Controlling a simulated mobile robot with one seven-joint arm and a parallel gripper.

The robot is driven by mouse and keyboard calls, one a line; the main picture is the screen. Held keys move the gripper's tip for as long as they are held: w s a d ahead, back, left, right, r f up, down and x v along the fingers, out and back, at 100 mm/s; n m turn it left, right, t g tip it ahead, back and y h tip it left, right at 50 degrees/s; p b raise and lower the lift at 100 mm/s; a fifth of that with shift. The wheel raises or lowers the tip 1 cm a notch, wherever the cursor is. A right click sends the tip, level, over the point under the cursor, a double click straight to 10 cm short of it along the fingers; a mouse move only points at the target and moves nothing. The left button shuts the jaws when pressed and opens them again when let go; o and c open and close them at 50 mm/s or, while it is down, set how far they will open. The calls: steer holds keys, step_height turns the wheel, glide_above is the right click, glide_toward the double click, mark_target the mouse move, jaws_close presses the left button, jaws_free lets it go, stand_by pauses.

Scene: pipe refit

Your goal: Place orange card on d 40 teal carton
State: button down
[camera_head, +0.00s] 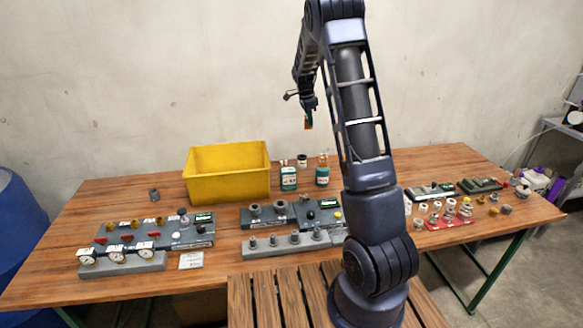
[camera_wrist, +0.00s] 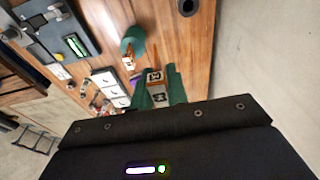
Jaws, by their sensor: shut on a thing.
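My gripper (camera_head: 308,118) is raised above the back of the table, shut on a small orange card. In the wrist view the orange card (camera_wrist: 156,76), with a black-and-white mark, sits between the green fingertips (camera_wrist: 161,92). Two teal cartons with white labels stand below on the table: the left one (camera_head: 288,179) and the right one (camera_head: 322,176). Orange shows at the top of the right one. Their label text is too small to read. A teal carton (camera_wrist: 133,42) also shows in the wrist view, beyond the held card and apart from it; I cannot tell which one.
A yellow bin (camera_head: 228,185) stands left of the cartons. Grey fixture blocks with fittings (camera_head: 290,245) lie in front, gauges (camera_head: 117,255) at the left, and a red tray of fittings (camera_head: 448,222) at the right. A small dark cup (camera_head: 302,160) stands behind the cartons.

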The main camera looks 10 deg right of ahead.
step_height(320, 180, up, 5)
glide_above(291, 169)
steer(key=f, duration=1.3)
steer(key=a+f, duration=0.1)
steer(key=f, duration=0.5)
steer(key=shift+f, duration=0.25)
steer(key=shift+f, duration=0.15)
steer(key=c, duration=1.4)
jaws_free()
